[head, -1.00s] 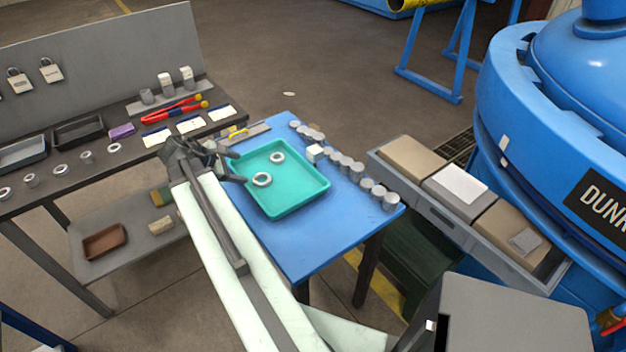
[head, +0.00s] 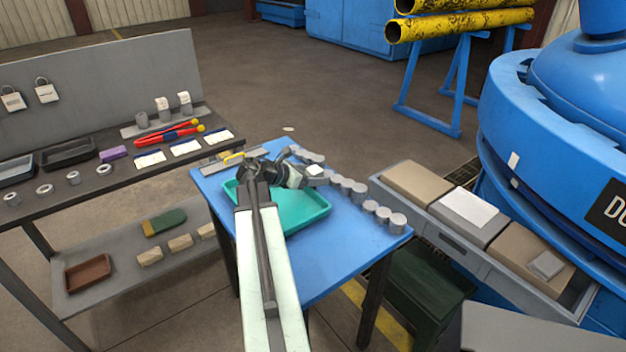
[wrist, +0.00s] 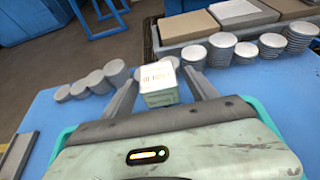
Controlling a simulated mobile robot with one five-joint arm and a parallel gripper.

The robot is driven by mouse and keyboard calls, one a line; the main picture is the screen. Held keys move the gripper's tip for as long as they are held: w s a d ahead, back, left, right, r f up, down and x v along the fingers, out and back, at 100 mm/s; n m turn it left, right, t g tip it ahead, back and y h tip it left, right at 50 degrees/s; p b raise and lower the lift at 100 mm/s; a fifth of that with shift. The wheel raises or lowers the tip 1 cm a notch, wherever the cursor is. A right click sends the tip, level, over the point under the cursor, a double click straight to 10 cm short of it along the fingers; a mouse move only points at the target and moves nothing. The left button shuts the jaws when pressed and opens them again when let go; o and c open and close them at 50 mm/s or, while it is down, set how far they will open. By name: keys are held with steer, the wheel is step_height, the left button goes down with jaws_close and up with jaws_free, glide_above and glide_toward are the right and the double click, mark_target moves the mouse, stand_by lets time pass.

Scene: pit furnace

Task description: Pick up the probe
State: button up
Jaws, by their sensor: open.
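I cannot tell for certain which thing is the probe. Two red rods with yellow ends and blue parts (head: 178,133) lie at the back of the left bench, well to the left of my gripper. My gripper (head: 290,173) is open above the far part of the teal tray (head: 305,211). In the wrist view my gripper's fingers (wrist: 160,82) stand apart. A small pale block with printing on its top (wrist: 158,80) shows between or just beyond them; contact is not clear. My arm hides much of the tray.
Stacks of grey discs (head: 384,213) line the right edge of the blue table (head: 325,262). A grey trough (head: 468,243) with boxes stands right of it, beside the blue furnace (head: 540,130). The left bench (head: 125,175) holds rings, cards and trays.

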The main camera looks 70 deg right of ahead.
steer(key=b+x, duration=0.1)
steer(key=x, duration=0.2)
steer(key=shift+d+f, duration=0.15)
jaws_close()
step_height(320, 180, up, 10)
steer(key=p, duration=1)
